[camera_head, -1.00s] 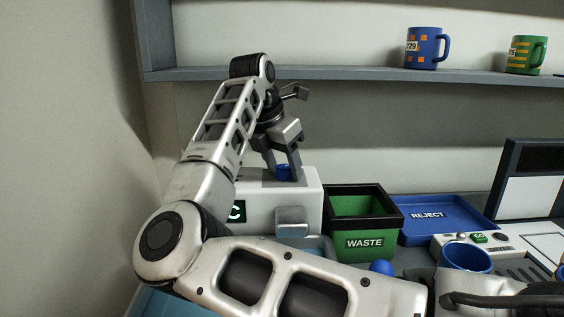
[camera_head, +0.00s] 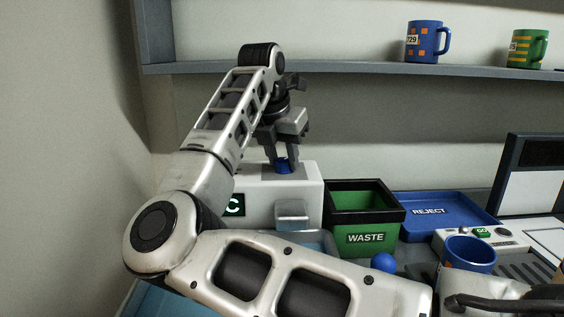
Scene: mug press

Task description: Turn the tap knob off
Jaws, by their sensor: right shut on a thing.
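The blue tap knob (camera_head: 283,168) sits on top of a white box-shaped dispenser (camera_head: 262,190) with a green "C" display and a grey spout on its front. My right gripper (camera_head: 283,162) points down over the box, with its fingers on either side of the knob, shut on it. The fingers and wrist partly hide the knob, so its turn angle cannot be read. My right arm crosses the lower picture and bends up at the left. My left gripper is not in view.
A green waste bin (camera_head: 365,238) and a blue reject tray (camera_head: 436,211) stand right of the box. A blue mug (camera_head: 470,250) is at lower right, near a white control panel (camera_head: 500,241). Patterned blue (camera_head: 427,42) and green (camera_head: 527,47) mugs stand on the shelf (camera_head: 340,69) above.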

